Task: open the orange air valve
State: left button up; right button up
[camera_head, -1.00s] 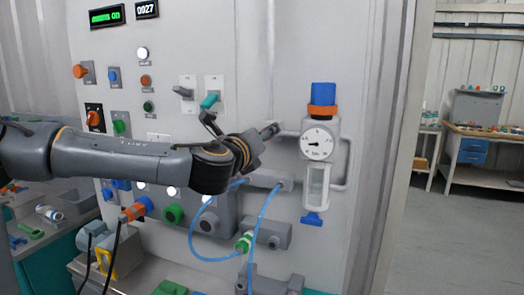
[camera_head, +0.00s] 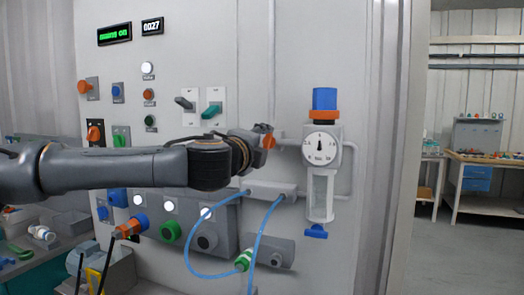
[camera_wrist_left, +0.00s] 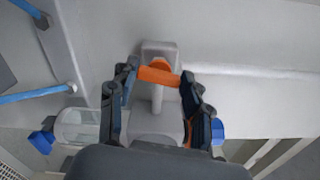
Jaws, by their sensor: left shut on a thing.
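The orange air valve handle (camera_head: 269,141) is on the pipe left of the pressure gauge, on the grey panel. In the left wrist view the handle (camera_wrist_left: 158,76) lies crosswise between my fingers, in front of its grey body. My left gripper (camera_head: 262,138) is shut on the handle; it also shows in the left wrist view (camera_wrist_left: 157,82). The gauge (camera_head: 320,147) has its needle pointing about straight up. My gripper partly hides the valve in the head view. My right gripper is in neither view.
A blue and orange regulator knob (camera_head: 324,100) tops the gauge, with a clear bowl (camera_head: 319,195) below. Blue hoses (camera_head: 258,245) hang under my arm. Grey and teal switches (camera_head: 212,110) are above it. Open floor lies at right.

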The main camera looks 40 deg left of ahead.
pick_arm(q)
jog(key=shift+n, duration=0.5)
jog(key=o, duration=1.2)
jog(key=shift+c, duration=0.2)
jog(key=v, duration=1.2)
